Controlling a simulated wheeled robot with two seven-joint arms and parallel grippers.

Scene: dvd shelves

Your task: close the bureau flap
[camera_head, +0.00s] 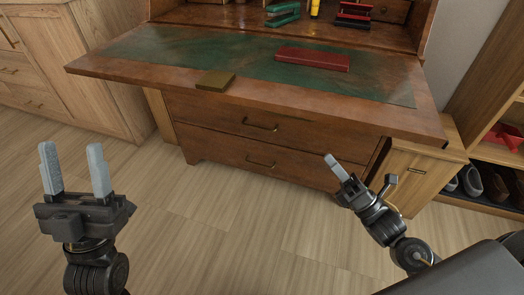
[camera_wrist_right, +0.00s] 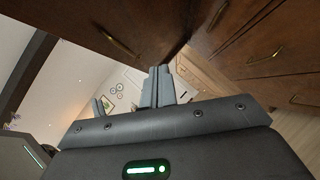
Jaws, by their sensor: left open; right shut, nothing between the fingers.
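The bureau flap (camera_head: 150,68) is lowered and lies flat, a brown wooden board with a green inlay. A dark red box or book (camera_head: 312,59) lies on it, and a small brass-coloured block (camera_head: 215,81) sits at its front edge. My left gripper (camera_head: 75,170) is open and empty, in front of the bureau's left side and apart from the flap. My right gripper (camera_head: 334,165) is shut and empty, in front of the drawers below the flap's front edge. Its fingers also show in the right wrist view (camera_wrist_right: 158,88), with drawer fronts close by.
Bureau drawers (camera_head: 225,115) with brass handles are under the flap. A green stapler (camera_head: 283,13) and a red-and-black item (camera_head: 355,15) stand inside the bureau. A light wooden cabinet (camera_head: 75,75) is at left, a shoe shelf (camera_head: 490,180) at right. The floor in front is clear.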

